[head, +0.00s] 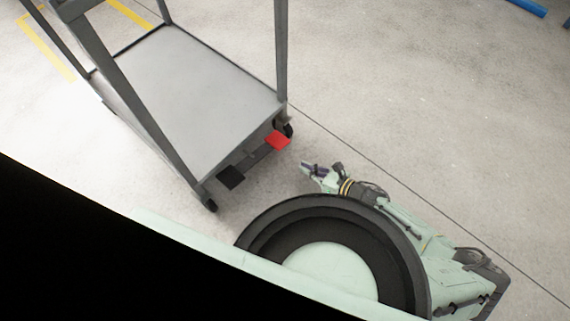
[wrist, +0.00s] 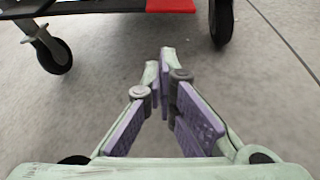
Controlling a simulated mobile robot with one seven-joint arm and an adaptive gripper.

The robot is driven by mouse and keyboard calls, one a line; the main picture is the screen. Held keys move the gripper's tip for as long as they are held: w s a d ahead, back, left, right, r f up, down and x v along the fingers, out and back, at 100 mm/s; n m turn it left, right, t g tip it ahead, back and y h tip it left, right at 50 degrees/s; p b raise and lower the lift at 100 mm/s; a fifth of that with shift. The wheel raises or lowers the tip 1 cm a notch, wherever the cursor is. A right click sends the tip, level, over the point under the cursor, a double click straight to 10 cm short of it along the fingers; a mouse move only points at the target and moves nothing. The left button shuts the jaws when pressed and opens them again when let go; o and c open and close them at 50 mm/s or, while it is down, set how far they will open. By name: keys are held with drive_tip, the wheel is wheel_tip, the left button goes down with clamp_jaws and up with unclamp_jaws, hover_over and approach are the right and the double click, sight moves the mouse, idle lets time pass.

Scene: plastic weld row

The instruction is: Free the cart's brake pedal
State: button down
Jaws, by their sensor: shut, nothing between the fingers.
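The grey cart (head: 205,95) stands at the upper left in the head view. A red pedal (head: 278,140) and a black pedal (head: 231,177) stick out from its near lower edge, the red one to the right. The red pedal also shows at the top edge of the wrist view (wrist: 170,5), cut off by the frame. My gripper (head: 304,167) is shut and empty, its tips just to the lower right of the red pedal and apart from it. In the wrist view its fingers (wrist: 159,62) point toward the space under the cart, between two wheels.
A caster wheel (wrist: 47,52) stands at the left and another wheel (wrist: 221,20) at the right in the wrist view. The cart's upright posts (head: 281,50) rise from its shelf. The concrete floor (head: 430,110) right of the cart is clear.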

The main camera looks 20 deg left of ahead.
wheel_tip(320, 180, down, 2)
drive_tip(key=shift+f+b, duration=0.1)
drive_tip(key=shift+b, duration=0.3)
drive_tip(key=shift+a, duration=0.1)
drive_tip(key=b+x, duration=0.2)
drive_tip(key=x, duration=0.8)
drive_tip(key=shift+a+f, duration=0.15)
drive_tip(key=r, duration=0.3)
drive_tip(key=shift+w+d, duration=0.4)
drive_tip(key=shift+w+r, duration=0.1)
drive_tip(key=shift+r, duration=0.5)
